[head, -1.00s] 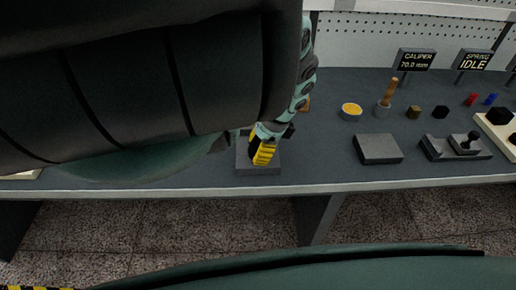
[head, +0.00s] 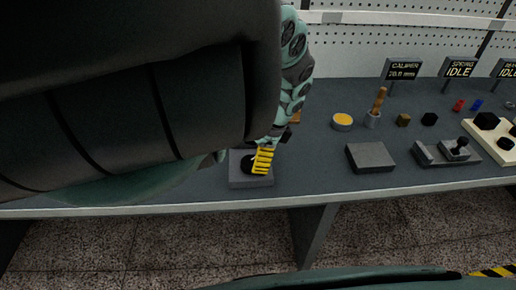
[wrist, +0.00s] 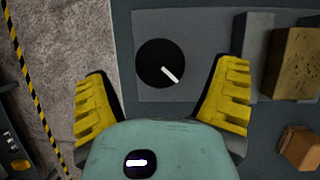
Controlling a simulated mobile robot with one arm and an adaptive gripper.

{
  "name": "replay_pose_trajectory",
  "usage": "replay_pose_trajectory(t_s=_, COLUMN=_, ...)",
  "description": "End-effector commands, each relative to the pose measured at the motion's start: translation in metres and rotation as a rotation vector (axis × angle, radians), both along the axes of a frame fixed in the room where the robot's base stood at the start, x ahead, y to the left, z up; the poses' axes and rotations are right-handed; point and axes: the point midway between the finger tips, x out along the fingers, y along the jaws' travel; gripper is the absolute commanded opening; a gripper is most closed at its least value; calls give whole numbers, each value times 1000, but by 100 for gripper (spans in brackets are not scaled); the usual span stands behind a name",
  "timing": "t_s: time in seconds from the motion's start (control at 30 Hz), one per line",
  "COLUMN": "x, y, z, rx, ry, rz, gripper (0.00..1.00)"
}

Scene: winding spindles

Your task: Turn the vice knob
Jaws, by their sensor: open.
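The vice knob is a round black dial (wrist: 160,63) with a white line pointing to the lower right. It sits on a flat grey plate (wrist: 205,20). In the head view the knob (head: 247,166) is partly hidden behind a yellow finger, on the grey plate (head: 247,183). My gripper (wrist: 160,72) is open, with its yellow ridged fingers apart on the left and right of the knob. I see no finger touching it. In the head view my gripper (head: 262,160) is over the plate near the bench's front edge.
A grey block (wrist: 252,55) and a brown block (wrist: 297,62) stand right of the knob. A smaller orange-brown block (wrist: 300,148) is below them. A flat grey block (head: 370,157) and a lever fixture (head: 446,152) are farther right. Bench between is clear.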

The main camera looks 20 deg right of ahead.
Motion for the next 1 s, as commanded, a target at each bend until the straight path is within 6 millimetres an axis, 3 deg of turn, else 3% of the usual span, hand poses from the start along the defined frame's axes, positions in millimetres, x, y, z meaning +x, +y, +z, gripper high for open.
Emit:
replay_pose_trajectory(t_s=0.2, x=1, y=-11, z=29, rx=0, ry=-6, rz=2, gripper=86)
replay_pose_trajectory(t_s=0.4, x=-1, y=-16, z=42, rx=1, ry=-1, rz=3, gripper=86)
replay_pose_trajectory(t_s=1.0, x=-3, y=-21, z=43, rx=-11, ry=2, rz=2, gripper=86)
